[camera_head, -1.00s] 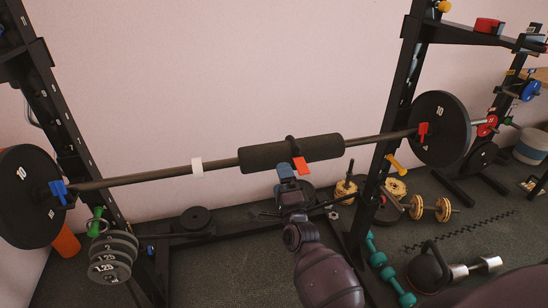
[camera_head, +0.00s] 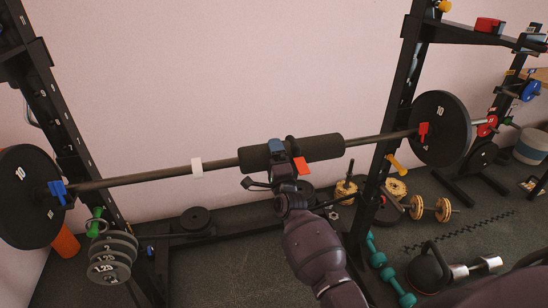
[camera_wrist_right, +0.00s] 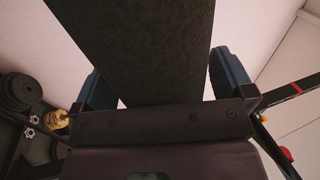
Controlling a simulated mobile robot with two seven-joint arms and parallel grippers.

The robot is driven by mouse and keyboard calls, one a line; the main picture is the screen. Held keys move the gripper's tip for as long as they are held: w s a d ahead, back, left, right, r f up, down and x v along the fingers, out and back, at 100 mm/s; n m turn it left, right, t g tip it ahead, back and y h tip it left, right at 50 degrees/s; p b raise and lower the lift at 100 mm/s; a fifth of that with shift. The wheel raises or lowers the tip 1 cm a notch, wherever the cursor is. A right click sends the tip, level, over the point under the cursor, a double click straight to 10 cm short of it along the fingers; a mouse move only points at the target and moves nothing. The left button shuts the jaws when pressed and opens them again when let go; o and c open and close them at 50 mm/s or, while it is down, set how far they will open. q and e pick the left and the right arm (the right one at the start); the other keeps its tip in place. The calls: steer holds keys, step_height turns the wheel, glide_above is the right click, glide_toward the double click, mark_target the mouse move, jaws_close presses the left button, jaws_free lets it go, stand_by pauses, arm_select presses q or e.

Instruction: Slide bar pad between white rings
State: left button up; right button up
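The black cylindrical bar pad (camera_head: 320,148) sits around the barbell bar (camera_head: 375,139), right of the bar's middle. A black band and a red tab (camera_head: 302,166) show near its middle. My right gripper (camera_head: 277,150) is at the pad's front, left of the red tab. In the right wrist view, its dark blue fingers stand apart on either side of the pad (camera_wrist_right: 150,45), with narrow light gaps beside it. My left gripper is not in view.
Black plates (camera_head: 28,195) with blue and red clips are at the bar's ends. Dark rack uprights (camera_head: 385,150) stand near both ends. Small plates (camera_head: 110,258), teal dumbbells (camera_head: 388,275) and a kettlebell (camera_head: 430,270) are low down. A pink wall is behind.

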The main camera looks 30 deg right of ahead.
mark_target(244, 163)
steer(key=c, duration=1.1)
steer(key=a, duration=0.3)
steer(key=w+a, duration=0.1)
steer(key=a, duration=0.2)
steer(key=w+a, duration=0.1)
steer(key=a, duration=0.2)
steer(key=o, duration=1.2)
steer(key=shift+d, duration=0.1)
steer(key=shift+c, duration=0.2)
steer(key=v, duration=1)
steer(key=shift+s, duration=0.35)
steer(key=shift+f, duration=0.15)
